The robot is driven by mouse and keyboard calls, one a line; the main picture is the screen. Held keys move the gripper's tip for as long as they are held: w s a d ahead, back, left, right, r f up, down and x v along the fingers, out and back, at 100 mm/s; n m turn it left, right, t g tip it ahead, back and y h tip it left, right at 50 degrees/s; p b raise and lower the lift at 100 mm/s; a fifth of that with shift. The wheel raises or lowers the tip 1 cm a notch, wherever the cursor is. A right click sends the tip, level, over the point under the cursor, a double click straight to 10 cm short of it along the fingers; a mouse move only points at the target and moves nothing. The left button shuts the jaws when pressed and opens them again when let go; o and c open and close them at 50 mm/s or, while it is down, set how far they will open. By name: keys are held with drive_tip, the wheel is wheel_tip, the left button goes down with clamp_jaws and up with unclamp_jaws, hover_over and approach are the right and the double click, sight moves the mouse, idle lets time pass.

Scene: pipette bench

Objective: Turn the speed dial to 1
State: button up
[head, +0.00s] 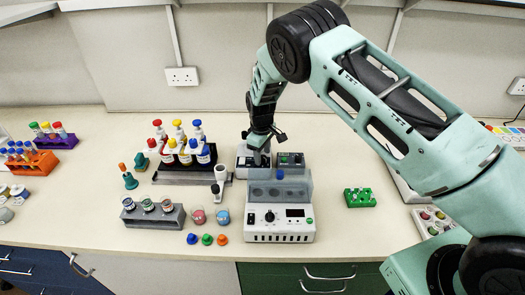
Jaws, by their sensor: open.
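My gripper (262,158) points down at the back middle of the bench, over the left part of a small unit with a dark top. Its fingers are open; their tips are small and partly hidden, and I cannot tell whether they touch anything. The unit's dark panel (291,159) with small knobs shows just right of the gripper. In front stands a white device (280,222) with a dark display, a clear grey lid and a round dial (270,216). I cannot read any dial's setting or tell which one is the speed dial.
A grey rack (153,215) and several coloured caps (207,239) lie front left. A green rack (359,197) stands right, with clear bench around it.

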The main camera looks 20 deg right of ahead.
drive_tip(key=shift+f, duration=0.55)
drive_tip(key=c, duration=1)
